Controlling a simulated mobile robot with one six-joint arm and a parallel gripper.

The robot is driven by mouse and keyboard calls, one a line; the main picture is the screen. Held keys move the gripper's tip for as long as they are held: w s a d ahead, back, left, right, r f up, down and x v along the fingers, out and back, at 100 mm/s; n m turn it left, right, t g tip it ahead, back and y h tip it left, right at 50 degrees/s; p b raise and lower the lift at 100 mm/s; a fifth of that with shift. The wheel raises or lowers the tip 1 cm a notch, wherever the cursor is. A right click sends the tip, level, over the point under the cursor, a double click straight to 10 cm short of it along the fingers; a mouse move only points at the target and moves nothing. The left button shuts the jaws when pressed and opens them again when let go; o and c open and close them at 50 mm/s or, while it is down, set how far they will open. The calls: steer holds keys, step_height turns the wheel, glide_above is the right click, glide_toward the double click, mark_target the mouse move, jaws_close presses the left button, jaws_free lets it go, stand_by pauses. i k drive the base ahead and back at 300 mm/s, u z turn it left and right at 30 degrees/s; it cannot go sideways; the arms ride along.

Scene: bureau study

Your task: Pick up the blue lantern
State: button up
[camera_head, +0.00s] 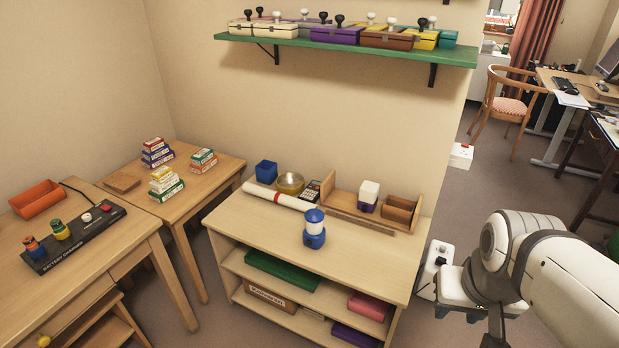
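The blue lantern (315,238) stands upright on the top of a light wooden shelf unit (260,223), near the middle of the picture. It has a blue base, a pale clear middle and a blue cap. My arm comes in from the right edge, with its end low at the right, beside the shelf unit and well apart from the lantern. My gripper (482,308) shows only in part there, and I cannot make out whether its fingers are open or shut.
Behind the lantern are a white-and-red roll (279,197), a brass bowl (290,183), a blue box (266,171) and a wooden rack (398,207). The top in front of the lantern is clear. A green wall shelf (345,49) holds several boxes above.

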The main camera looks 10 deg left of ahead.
mark_target(315, 231)
steer(key=u, duration=0.65)
steer(key=i, duration=0.9)
steer(key=u, duration=0.5)
steer(key=k, duration=0.9)
steer(key=u, duration=0.2)
steer(key=i, duration=0.9)
steer(key=z, duration=0.1)
